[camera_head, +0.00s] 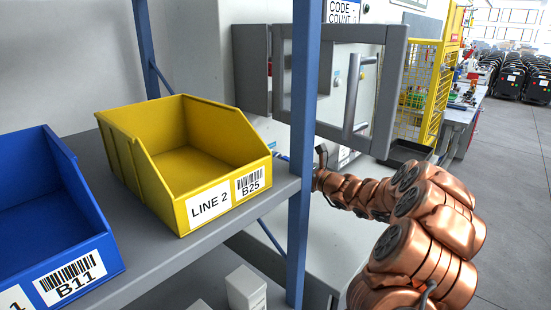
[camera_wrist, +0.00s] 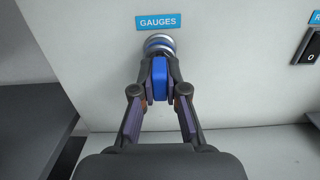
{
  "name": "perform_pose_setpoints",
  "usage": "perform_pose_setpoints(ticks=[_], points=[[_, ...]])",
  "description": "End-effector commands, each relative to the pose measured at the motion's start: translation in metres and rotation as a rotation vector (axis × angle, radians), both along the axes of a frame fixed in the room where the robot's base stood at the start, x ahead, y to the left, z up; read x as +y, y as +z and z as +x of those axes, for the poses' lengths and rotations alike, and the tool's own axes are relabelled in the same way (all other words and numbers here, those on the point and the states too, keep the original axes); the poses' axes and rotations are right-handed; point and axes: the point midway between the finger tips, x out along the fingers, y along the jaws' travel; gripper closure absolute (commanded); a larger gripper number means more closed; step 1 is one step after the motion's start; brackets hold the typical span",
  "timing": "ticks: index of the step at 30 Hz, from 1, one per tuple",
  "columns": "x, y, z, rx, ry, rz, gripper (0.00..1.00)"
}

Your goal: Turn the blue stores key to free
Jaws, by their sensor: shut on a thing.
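In the wrist view a blue key (camera_wrist: 159,75) sits in a round metal lock (camera_wrist: 158,43) on a pale panel, under a blue label that reads GAUGES (camera_wrist: 158,22). I see no label reading stores. My gripper (camera_wrist: 160,92) is shut on the blue key, one finger on each side. The key's grip looks upright in the wrist view; which position it marks cannot be read. In the head view my copper arm reaches toward the white machine, and the gripper and key are mostly hidden behind a blue shelf post (camera_head: 302,120).
A black switch (camera_wrist: 308,46) is right of the lock, under a cut-off blue label. In the head view, a yellow bin (camera_head: 205,208) and a blue bin (camera_head: 75,278) stand on the grey shelf (camera_head: 150,272). A grey-framed machine door (camera_head: 390,85) stands above my arm.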

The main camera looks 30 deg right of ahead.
Motion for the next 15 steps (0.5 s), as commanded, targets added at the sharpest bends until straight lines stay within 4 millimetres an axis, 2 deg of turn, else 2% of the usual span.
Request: perform_pose_setpoints(ticks=[3,15], points=[[0.0005,0.0069,0.0002,0.018,0.000,0.053,1.00],[0.0016,0.0057,0.0000,0.086,0.001,0.244,1.00]])
